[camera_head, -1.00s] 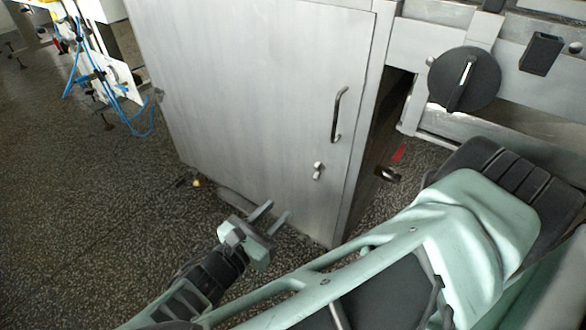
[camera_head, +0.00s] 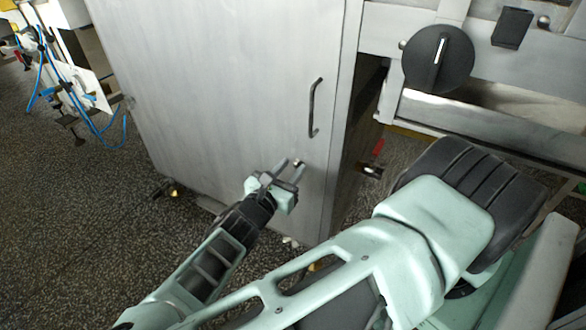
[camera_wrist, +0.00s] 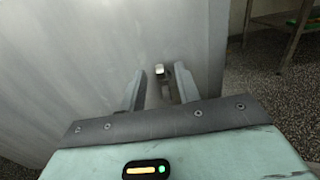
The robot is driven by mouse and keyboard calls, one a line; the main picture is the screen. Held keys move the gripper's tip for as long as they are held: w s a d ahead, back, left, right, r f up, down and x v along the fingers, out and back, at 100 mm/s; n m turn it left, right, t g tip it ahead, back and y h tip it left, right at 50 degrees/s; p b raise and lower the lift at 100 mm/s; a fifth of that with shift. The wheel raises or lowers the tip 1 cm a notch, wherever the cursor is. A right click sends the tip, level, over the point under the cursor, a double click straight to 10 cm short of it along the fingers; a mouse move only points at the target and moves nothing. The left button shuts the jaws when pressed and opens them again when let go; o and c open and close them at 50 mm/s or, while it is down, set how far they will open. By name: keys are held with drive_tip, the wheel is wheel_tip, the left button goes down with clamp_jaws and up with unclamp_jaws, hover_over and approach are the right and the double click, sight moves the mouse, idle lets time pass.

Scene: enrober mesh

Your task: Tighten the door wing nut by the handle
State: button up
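The grey metal cabinet door (camera_head: 225,80) stands upright in front of me, with a dark bar handle (camera_head: 314,108) near its right edge. The small door wing nut (camera_head: 298,162) sits just below the handle. It also shows in the wrist view (camera_wrist: 159,70), between and beyond my fingers, with part of it lower down in the gap. My gripper (camera_head: 288,167) is open, its two fingers pointing at the door on either side of the wing nut. In the wrist view my gripper (camera_wrist: 160,88) shows a clear gap. I cannot tell whether a finger touches the nut.
A black round knob (camera_head: 438,59) and a black block (camera_head: 512,28) are on the machine frame at right. A metal fitting (camera_head: 371,171) sticks out right of the door. Blue cables (camera_head: 100,128) hang at far left. The speckled floor at left is mostly clear.

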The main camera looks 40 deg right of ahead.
drive_tip(key=shift+x, duration=0.9)
clamp_jaws()
